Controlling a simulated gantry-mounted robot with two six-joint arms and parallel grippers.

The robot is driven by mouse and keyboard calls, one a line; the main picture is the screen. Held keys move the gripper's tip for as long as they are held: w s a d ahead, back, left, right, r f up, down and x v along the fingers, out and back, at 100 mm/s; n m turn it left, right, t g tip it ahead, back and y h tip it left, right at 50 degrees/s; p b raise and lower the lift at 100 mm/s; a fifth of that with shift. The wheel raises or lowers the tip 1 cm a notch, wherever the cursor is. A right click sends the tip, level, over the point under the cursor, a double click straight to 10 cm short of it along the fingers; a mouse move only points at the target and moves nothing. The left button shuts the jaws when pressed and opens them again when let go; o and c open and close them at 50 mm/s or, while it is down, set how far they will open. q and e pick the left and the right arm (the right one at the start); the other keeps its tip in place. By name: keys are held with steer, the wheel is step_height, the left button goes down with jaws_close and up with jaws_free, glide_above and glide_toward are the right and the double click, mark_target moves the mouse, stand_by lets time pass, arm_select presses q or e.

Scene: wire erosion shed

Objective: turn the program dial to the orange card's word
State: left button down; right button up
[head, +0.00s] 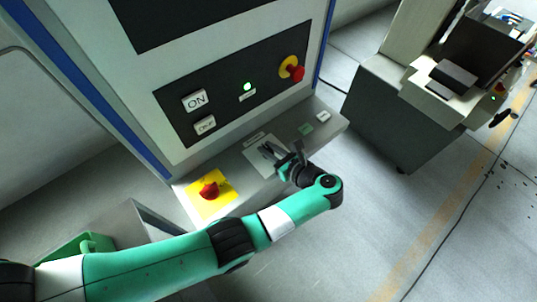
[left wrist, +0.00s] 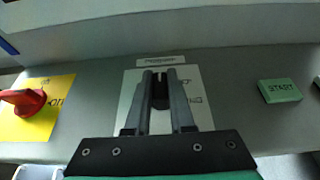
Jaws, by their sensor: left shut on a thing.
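The program dial (left wrist: 160,88) is a dark knob on a pale plate (left wrist: 129,98) on the machine's sloping ledge. The plate also shows in the head view (head: 256,160). My left gripper (head: 269,149) reaches down over this plate. Its two fingers (left wrist: 160,80) stand on either side of the knob and are shut on it. The fingers cover much of the dial and plate, so the pointer's setting and most markings cannot be read. I cannot make out an orange card in either view. My right gripper is not in view.
A red rotary switch (head: 209,190) on a yellow plate sits left of the dial. A green START button (left wrist: 280,91) sits to the right. The upright panel has an ON button (head: 195,100), a lit green lamp (head: 248,86) and a red emergency stop (head: 296,74).

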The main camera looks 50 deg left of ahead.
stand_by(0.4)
arm_select(q)
steer(key=c, duration=0.8)
jaws_free()
steer(key=shift+a, duration=0.1)
steer(key=b+v, duration=0.2)
steer(key=v, duration=0.9)
steer(key=shift+w+d+r, duration=0.1)
steer(key=shift+d+r, duration=0.1)
steer(key=shift+d, duration=0.1)
